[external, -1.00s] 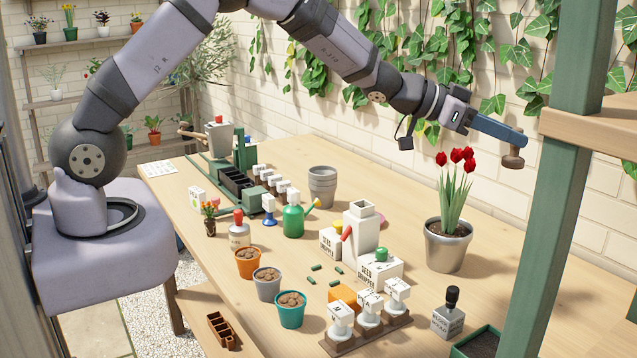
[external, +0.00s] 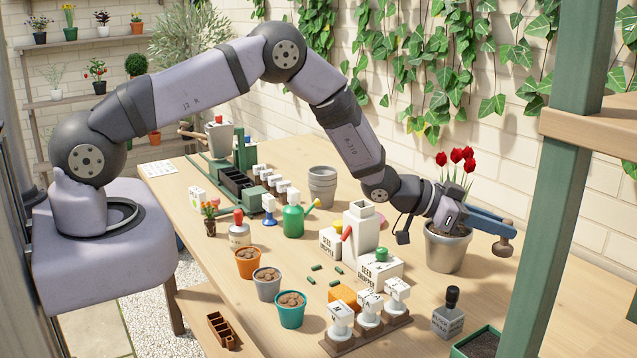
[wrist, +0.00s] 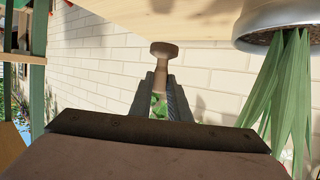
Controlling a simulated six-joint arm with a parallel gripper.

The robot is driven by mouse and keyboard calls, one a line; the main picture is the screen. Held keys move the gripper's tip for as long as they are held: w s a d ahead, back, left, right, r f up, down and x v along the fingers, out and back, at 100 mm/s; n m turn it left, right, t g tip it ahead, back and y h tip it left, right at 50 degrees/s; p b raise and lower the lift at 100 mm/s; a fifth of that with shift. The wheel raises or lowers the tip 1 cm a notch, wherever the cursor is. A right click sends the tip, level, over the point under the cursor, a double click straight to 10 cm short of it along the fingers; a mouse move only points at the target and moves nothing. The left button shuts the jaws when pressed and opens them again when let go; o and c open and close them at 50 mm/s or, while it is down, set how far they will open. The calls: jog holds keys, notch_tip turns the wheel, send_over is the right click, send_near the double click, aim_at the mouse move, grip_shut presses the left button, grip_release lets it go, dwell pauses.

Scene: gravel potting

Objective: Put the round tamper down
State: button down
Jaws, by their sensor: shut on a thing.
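The round tamper (external: 503,248) is a small wooden piece with a rounded end. My gripper (external: 500,229) is shut on it at the right of the external view, to the right of the tulip pot. In the wrist view the tamper (wrist: 163,52) sticks out beyond the fingertips (wrist: 162,85). Its wide end is close to the strip of tabletop (wrist: 160,25) at the top of that view. I cannot tell whether it touches the table. The part between the fingers is mostly hidden.
A metal pot (external: 445,255) of red tulips stands beside the gripper; its rim (wrist: 250,40) and leaves show at the wrist view's right. A green post (external: 563,180) stands to the right.

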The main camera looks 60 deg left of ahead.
jog(key=shift+f+p, duration=1.55)
jog(key=shift+f, duration=3.4)
jog(key=shift+f, duration=0.25)
jog(key=c, duration=1.7)
grip_release()
jog(key=shift+o, duration=0.2)
jog(key=shift+r, duration=0.2)
